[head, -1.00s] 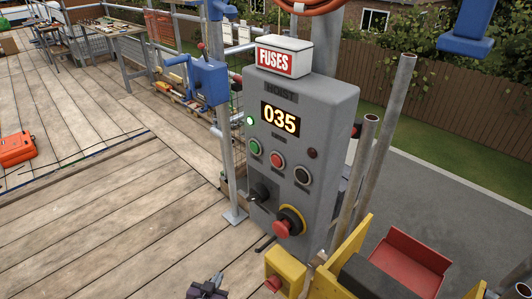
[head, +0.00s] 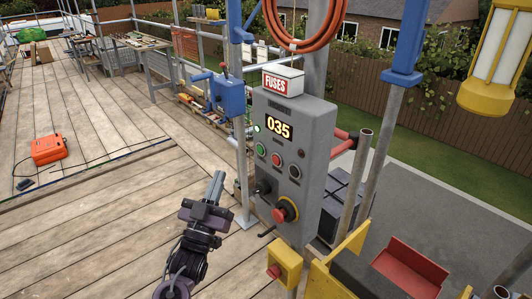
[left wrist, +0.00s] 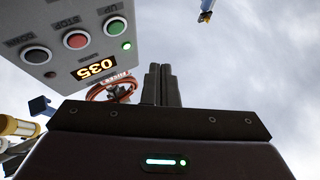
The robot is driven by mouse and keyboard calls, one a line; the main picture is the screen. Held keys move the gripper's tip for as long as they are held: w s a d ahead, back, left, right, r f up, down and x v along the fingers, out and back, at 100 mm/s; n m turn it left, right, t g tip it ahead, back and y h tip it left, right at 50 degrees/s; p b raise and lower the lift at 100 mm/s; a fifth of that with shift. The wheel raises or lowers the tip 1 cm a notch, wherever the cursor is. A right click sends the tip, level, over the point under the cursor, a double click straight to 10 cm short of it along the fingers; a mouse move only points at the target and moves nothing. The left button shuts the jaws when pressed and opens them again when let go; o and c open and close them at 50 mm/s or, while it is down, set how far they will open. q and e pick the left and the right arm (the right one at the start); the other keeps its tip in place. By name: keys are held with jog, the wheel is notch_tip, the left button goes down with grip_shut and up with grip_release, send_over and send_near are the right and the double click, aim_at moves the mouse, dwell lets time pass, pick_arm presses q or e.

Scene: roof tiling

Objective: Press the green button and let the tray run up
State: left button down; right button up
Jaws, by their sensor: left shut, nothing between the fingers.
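The grey hoist control box (head: 310,135) stands upright on a post right of centre. Its green button (head: 260,149) is at the left of a row, beside a red button (head: 276,160) and a black one (head: 295,171). In the left wrist view the green button (left wrist: 115,26) appears upside down under the label UP. The display (head: 278,128) reads 035, and a small green lamp (head: 256,128) glows. My left gripper (head: 218,178) is shut and empty, left of and below the buttons, apart from the box. Which part is the tray I cannot tell.
A red emergency knob (head: 279,215) and a black lever (head: 262,187) stick out below the buttons. A white FUSES box (head: 282,81) sits on top. A yellow frame (head: 330,275) and a red open piece (head: 410,265) are at lower right. The plank deck at left is mostly clear.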

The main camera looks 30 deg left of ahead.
aim_at(260, 150)
pick_arm(q)
jog(key=r, duration=0.2)
jog(key=s+r+t, duration=0.1)
jog(key=shift+s+d, duration=0.1)
jog(key=shift+d, duration=0.2)
pick_arm(e)
jog(key=shift+s+d+r, duration=0.2)
jog(key=shift+s+d, duration=0.1)
jog(key=shift+s, duration=0.05)
pick_arm(q)
jog(key=shift+d, duration=0.1)
jog(key=w+d+b, duration=0.1)
jog(key=w+d, duration=0.2)
jog(key=w, duration=0.5)
jog(key=shift+d, duration=0.15)
pick_arm(e)
jog(key=shift+d+f, duration=0.1)
jog(key=shift+f, duration=0.75)
pick_arm(q)
jog(key=shift+w+b, duration=0.15)
jog(key=shift+b, duration=0.15)
dwell(0.4)
jog(key=shift+w+d, duration=0.15)
jog(key=shift+w, duration=0.15)
pick_arm(e)
jog(key=shift+f, duration=0.1)
